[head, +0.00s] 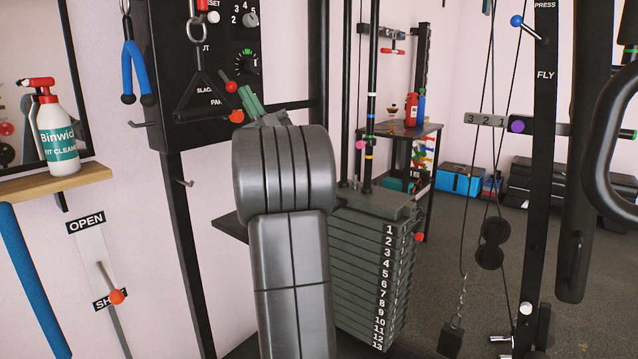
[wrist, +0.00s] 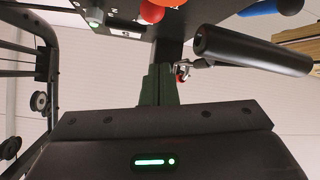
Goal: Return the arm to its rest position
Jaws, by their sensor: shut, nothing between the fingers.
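My gripper (head: 250,103) shows in the head view beyond the top of my grey arm, in front of the dark upright panel. Its green fingers are partly hidden by the arm. In the wrist view my gripper (wrist: 158,84) shows its dark green fingers close together with nothing between them. A black triangular pull handle (head: 205,114) hangs just left of the fingers in the head view. A black handle grip (wrist: 252,49) shows right of the fingers in the wrist view. My arm is bent, with its upper link standing upright in the middle of the head view.
A numbered weight stack (head: 372,275) stands behind my arm. A dark panel (head: 180,60) with knobs is at upper left. A wooden shelf (head: 50,186) holds a spray bottle (head: 57,138). A black post (head: 548,150) and cables stand at right. Open floor (head: 430,280) shows between.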

